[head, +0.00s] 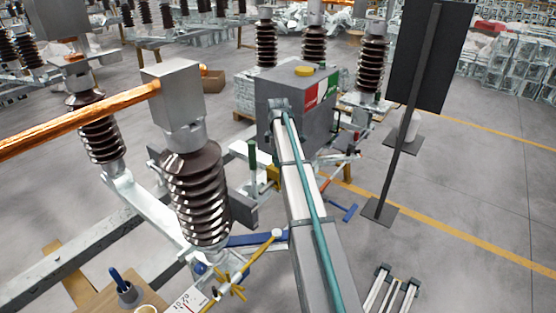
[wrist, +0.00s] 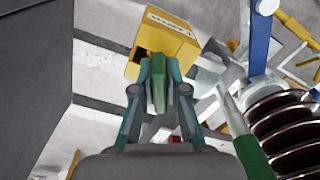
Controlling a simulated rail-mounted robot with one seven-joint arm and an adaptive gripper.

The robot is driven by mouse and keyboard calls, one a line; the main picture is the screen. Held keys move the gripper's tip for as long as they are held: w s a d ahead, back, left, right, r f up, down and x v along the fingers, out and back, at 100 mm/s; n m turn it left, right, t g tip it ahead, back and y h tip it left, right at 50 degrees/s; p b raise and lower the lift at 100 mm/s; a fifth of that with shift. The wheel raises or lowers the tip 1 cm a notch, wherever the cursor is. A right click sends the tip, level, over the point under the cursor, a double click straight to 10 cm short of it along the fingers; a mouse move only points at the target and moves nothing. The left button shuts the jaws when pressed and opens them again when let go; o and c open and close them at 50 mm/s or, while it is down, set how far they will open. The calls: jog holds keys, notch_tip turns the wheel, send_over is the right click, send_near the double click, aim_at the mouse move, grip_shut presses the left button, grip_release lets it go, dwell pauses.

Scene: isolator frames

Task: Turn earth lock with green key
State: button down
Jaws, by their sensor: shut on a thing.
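The yellow earth lock (wrist: 172,38) is a box with a small printed label and a dark opening, at the top centre of the wrist view. In the head view a small yellow part (head: 272,174), likely this lock, shows just left of my arm. My gripper (wrist: 159,68) has teal-edged fingers closed on the green key (wrist: 158,92) in the wrist view. The key's far end is right at the lock's lower edge; I cannot tell whether it is inserted. My gripper is hidden behind my arm in the head view.
A green-handled rod (wrist: 252,155) stands right of my gripper, beside a ribbed brown insulator (wrist: 283,125). A blue bar (wrist: 260,40) is at upper right. A grey cabinet (head: 292,108) stands behind the lock area. A dark sign on a post (head: 408,120) is at right.

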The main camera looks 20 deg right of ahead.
jog(key=m, duration=0.4)
jog(key=shift+m+p, duration=0.3)
jog(key=shift+m, duration=1.9)
jog(key=c, duration=0.9)
grip_release()
jog(key=o, duration=0.6)
jog(key=shift+r, duration=0.1)
notch_tip(320, 180, up, 12)
jog(key=shift+f, duration=0.1)
